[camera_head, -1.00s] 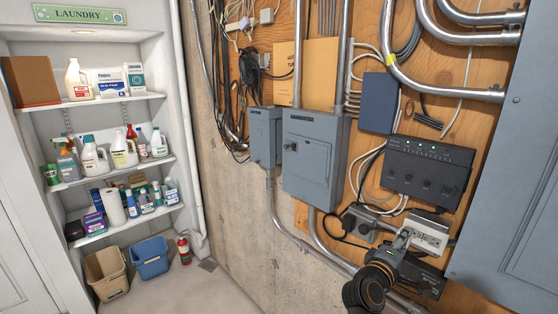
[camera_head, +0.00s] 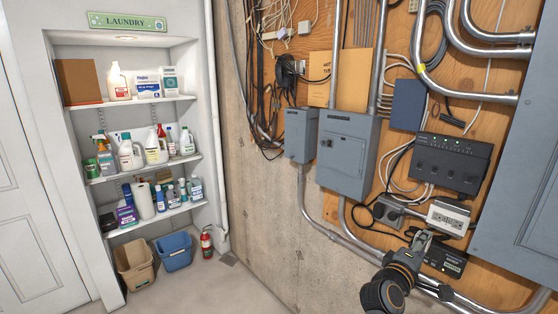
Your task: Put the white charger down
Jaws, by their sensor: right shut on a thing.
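My right gripper (camera_head: 421,243) is low at the right, in front of the wall panel. It is shut on a small pale thing, which I take to be the white charger; the fingers hide most of it and its shape is unclear. The gripper appears just below a white outlet box (camera_head: 448,218) and left of a black box (camera_head: 446,260); I cannot tell how far it is from the wall. My left gripper is out of view.
A grey breaker box (camera_head: 346,155), a black network unit (camera_head: 450,164) and metal conduit (camera_head: 320,228) crowd the plywood wall. Laundry shelves (camera_head: 150,165) hold several bottles. A tan bin (camera_head: 136,268), blue bin (camera_head: 174,252) and fire extinguisher (camera_head: 207,243) stand on the otherwise clear floor.

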